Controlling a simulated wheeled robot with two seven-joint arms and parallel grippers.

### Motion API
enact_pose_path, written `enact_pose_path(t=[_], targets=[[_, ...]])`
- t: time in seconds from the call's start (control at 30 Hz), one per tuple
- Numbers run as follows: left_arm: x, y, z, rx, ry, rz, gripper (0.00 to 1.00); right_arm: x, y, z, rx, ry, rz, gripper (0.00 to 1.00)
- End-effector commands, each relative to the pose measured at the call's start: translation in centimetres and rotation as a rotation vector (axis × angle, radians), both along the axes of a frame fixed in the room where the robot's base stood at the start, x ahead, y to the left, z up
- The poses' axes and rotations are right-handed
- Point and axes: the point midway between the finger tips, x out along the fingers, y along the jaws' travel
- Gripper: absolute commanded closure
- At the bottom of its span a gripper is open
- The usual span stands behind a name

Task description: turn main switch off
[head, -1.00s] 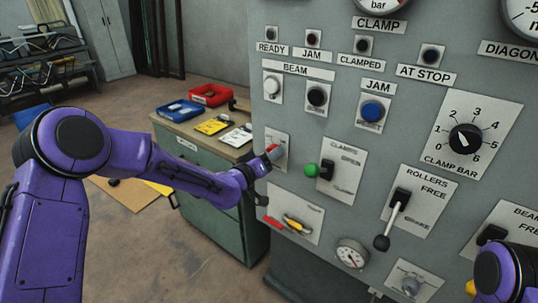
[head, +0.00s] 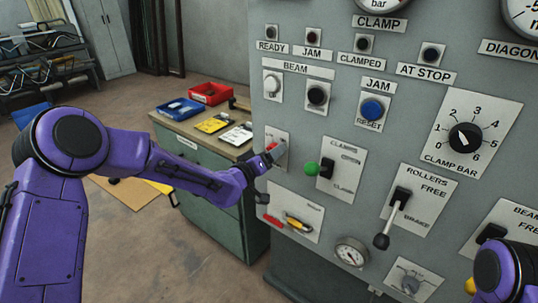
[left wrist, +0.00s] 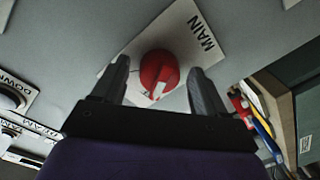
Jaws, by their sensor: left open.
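The main switch is a red round knob (left wrist: 158,70) with a white pointer mark, on a white plate (left wrist: 192,32) lettered MAIN, in the left wrist view. My left gripper (left wrist: 159,76) is open, with one finger on each side of the knob. I cannot tell whether the fingers touch it. In the head view my left gripper (head: 275,155) is at the panel's left edge, in front of the switch plate (head: 284,139), and hides most of the knob. My right gripper is out of view; only part of my right arm shows at the lower right.
The grey panel (head: 410,150) carries several close controls: a green-knobbed clamp lever (head: 312,169), a rollers lever (head: 382,240), a blue jam button (head: 372,109) and a clamp bar dial (head: 466,138). A cabinet (head: 215,178) with blue and red trays stands behind on the left.

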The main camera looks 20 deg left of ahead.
Motion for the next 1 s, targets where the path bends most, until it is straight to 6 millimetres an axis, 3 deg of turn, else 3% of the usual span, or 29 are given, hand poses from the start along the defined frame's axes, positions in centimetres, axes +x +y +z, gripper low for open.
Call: enact_pose_path(t=[0.17, 0.4, 0.6, 1.0], targets=[[-1.0, 0.4, 0.0, -0.001, 0.000, 0.001, 0.27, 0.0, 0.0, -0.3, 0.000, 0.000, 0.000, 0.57], [-6.3, 2.2, 0.2, -0.002, -0.001, 0.000, 0.27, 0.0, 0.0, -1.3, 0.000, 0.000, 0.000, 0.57], [-9.4, 3.2, 0.4, -0.001, 0.000, 0.000, 0.27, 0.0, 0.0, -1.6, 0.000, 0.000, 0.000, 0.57], [-10.0, 3.4, 0.4, 0.000, 0.000, 0.000, 0.27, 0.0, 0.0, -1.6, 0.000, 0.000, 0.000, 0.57]])
